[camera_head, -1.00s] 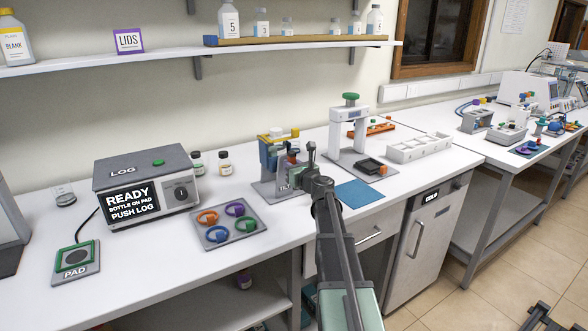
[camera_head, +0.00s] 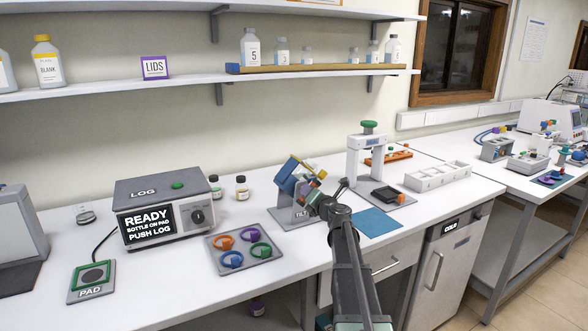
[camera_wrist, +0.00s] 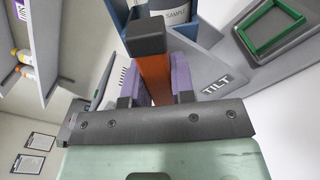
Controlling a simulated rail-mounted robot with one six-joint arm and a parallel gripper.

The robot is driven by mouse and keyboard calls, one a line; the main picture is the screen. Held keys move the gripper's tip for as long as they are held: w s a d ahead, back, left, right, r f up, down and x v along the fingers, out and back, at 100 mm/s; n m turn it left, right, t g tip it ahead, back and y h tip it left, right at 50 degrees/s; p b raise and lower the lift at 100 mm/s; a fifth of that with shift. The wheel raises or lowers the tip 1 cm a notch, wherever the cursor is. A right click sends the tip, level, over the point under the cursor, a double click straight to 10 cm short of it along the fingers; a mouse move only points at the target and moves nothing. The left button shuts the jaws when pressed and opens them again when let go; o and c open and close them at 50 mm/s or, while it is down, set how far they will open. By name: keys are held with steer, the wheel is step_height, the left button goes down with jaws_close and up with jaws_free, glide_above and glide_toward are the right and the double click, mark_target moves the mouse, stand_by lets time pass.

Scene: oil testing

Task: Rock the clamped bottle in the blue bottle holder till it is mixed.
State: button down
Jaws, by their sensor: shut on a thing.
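The blue bottle holder (camera_head: 287,179) leans over on its grey stand marked TILT (camera_head: 285,217) in the head view. A bottle (camera_wrist: 168,12) with a partly readable label sits in the blue holder (camera_wrist: 207,32) at the top of the wrist view; its cap and contents are out of sight there. My gripper (camera_wrist: 156,84) has its purple finger pads on both sides of an orange-brown handle (camera_wrist: 154,74) with a black end, and is shut on it. In the head view my gripper is at the holder's right side, and my arm hides part of the stand.
Left of the stand are a tray of coloured rings (camera_head: 243,249), the LOG box (camera_head: 160,206) and its PAD (camera_head: 92,281). A blue mat (camera_head: 377,222), a white press stand (camera_head: 367,155) and a white rack (camera_head: 438,177) are to the right. Shelves with bottles hang above.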

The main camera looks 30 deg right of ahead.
steer(key=m, duration=0.5)
steer(key=shift+m, duration=0.4)
steer(key=n, duration=0.7)
steer(key=shift+n, duration=1.1)
